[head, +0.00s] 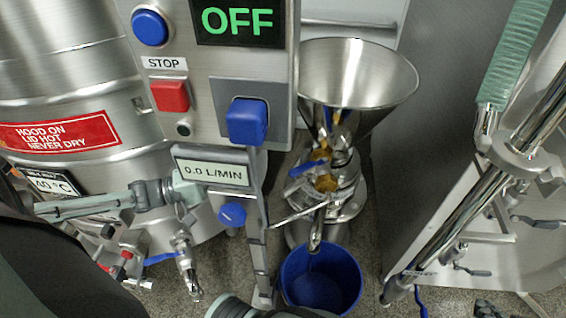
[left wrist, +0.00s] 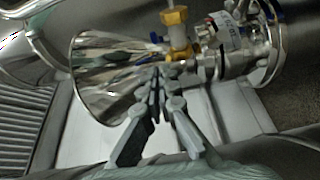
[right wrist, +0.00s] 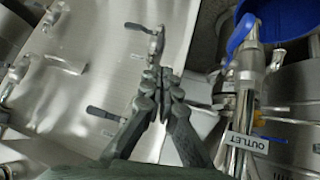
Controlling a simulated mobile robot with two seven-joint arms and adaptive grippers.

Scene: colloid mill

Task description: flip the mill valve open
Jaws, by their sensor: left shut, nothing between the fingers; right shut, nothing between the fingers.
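The colloid mill stands in the middle of the head view under a steel hopper (head: 358,75). A valve with a blue lever (head: 305,168) and yellow fittings (head: 326,183) sits below the hopper, partly beside the control panel. In the left wrist view the yellow fitting (left wrist: 177,30) and the hopper (left wrist: 100,80) lie beyond my left gripper (left wrist: 158,92), which is shut and empty. My right gripper (right wrist: 162,82) is shut and empty, with a small black-levered valve (right wrist: 157,45) beyond its tips. Whether either gripper touches anything I cannot tell.
The control panel (head: 200,110) reads OFF, and a display (head: 212,172) reads 0.0 L/MIN. A blue bucket (head: 335,265) stands below the outlet. A hot tank (head: 60,75) is at the left. A steel frame (head: 430,140) with pipes and black levers is at the right.

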